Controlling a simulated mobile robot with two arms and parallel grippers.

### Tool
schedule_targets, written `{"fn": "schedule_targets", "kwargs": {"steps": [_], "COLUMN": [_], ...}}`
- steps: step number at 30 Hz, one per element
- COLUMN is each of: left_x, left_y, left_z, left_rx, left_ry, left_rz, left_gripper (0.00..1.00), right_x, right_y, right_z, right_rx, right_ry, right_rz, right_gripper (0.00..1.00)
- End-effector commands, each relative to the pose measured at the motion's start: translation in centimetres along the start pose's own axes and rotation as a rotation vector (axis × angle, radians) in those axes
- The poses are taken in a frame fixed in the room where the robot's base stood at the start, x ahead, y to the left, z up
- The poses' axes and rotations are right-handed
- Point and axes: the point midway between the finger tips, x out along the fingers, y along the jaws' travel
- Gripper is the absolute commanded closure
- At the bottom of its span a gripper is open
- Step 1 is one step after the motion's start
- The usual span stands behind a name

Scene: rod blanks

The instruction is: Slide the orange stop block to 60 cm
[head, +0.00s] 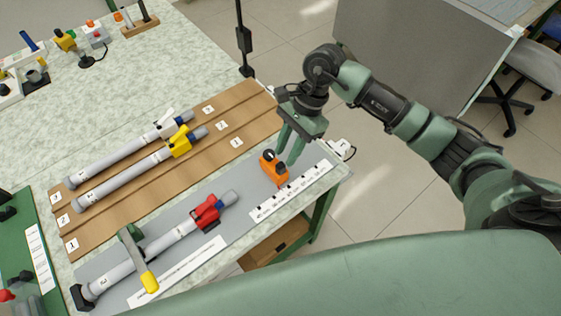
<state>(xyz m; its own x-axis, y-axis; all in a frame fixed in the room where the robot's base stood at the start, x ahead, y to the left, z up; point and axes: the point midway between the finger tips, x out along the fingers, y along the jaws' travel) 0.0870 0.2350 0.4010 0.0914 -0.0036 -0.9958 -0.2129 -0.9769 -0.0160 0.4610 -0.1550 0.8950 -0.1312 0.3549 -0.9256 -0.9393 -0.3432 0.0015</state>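The orange stop block (274,168), with a dark knob on top, stands on the grey strip at the table's right part, beside a white scale strip (292,190). The scale's marks are too small to read. My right gripper (287,157) reaches down just behind and to the right of the block. Its two green fingers are spread apart with nothing seen between them. I cannot tell whether a fingertip touches the block. My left gripper is not in view.
A grey rod (160,246) with a red clamp (206,212) and a yellow-handled lever (148,280) lies left of the block. Two more rods (115,160) lie on the brown rack (190,190). A small white box (342,147) sits at the table's right edge.

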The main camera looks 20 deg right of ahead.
Motion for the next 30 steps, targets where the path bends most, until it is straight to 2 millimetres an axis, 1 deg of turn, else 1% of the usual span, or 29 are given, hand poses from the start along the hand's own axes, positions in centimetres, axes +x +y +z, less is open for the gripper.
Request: {"fn": "schedule_targets", "kwargs": {"steps": [1, 3, 6, 9, 13, 20, 21, 23, 24, 30], "left_x": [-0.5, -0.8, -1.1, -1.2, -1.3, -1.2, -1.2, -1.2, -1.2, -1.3], "left_y": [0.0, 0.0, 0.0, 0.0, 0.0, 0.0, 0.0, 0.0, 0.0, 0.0], "left_z": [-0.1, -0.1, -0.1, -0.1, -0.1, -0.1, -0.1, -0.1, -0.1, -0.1], "left_rx": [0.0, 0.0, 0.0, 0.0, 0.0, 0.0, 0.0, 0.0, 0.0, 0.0], "left_ry": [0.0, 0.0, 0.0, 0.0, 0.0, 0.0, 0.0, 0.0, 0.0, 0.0], "left_rz": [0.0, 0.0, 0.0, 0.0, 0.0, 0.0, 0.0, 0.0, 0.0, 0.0], "left_gripper": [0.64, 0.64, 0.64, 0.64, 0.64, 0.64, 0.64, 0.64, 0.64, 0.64], "right_x": [0.8, 2.0, 3.4, 4.4, 5.0, 5.1, 5.1, 5.1, 5.1, 5.0], "right_y": [0.1, 0.1, 0.0, 0.0, 0.0, 0.0, 0.0, 0.0, 0.0, 0.0], "right_z": [0.2, 0.2, 0.2, 0.2, 0.2, 0.2, 0.2, 0.2, 0.2, 0.2], "right_rx": [0.002, 0.002, 0.002, 0.002, 0.001, 0.001, 0.001, 0.001, 0.001, 0.001], "right_ry": [-0.004, -0.005, -0.005, -0.005, -0.004, -0.004, -0.004, -0.004, -0.004, -0.004], "right_rz": [0.003, 0.003, 0.001, 0.0, -0.001, -0.002, -0.002, -0.002, -0.002, -0.002], "right_gripper": [0.71, 0.71, 0.71, 0.71, 0.71, 0.71, 0.82, 0.99, 1.0, 1.0]}}
